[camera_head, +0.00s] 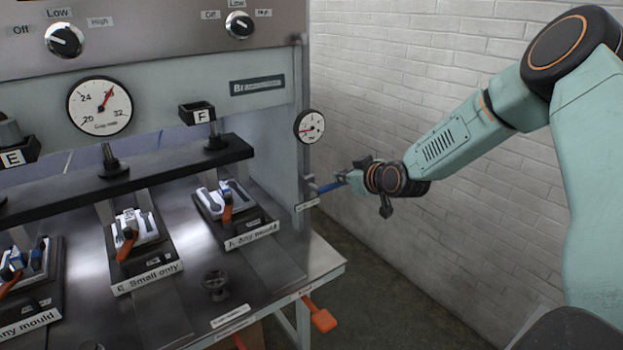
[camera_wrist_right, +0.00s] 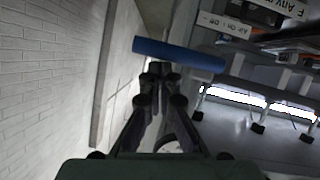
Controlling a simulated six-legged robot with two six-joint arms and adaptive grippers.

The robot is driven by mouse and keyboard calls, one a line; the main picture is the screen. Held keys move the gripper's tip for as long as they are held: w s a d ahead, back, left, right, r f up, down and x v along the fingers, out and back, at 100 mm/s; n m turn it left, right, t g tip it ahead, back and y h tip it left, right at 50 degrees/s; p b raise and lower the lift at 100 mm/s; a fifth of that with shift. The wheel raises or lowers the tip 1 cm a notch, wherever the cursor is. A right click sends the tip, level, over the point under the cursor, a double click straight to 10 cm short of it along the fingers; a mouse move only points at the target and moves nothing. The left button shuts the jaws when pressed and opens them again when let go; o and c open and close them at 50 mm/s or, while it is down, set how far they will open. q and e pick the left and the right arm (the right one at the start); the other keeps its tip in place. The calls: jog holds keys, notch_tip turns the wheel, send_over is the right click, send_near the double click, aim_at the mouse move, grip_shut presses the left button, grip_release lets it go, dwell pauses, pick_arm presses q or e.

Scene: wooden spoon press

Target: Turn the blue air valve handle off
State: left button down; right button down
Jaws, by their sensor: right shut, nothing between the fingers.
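The blue air valve handle (camera_head: 331,186) sticks out sideways from the right side of the press, below the small round gauge. In the right wrist view the handle (camera_wrist_right: 178,53) is a blue bar lying across the picture just beyond the fingertips. My right gripper (camera_head: 352,178) is at the handle's outer end, and the fingers hide part of that end. In the right wrist view my right gripper (camera_wrist_right: 159,70) has its fingers together with nothing between them. Whether the fingertips touch the handle I cannot tell. My left gripper is not in view.
The press (camera_head: 180,105) fills the left, with dials, gauges and several mould stations. A small gauge (camera_head: 310,126) is above the valve. An "Air On / Off" label (camera_wrist_right: 224,25) is beside the handle. An orange pedal-like lever (camera_head: 320,317) is low in front. A white brick wall (camera_head: 400,70) stands behind.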

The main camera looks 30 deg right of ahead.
jog(key=s+r+p, duration=0.8)
jog(key=p, duration=0.2)
jog(key=shift+d+r, duration=0.15)
jog(key=shift+d, duration=0.15)
dwell(0.5)
jog(key=shift+s, duration=0.1)
dwell(0.4)
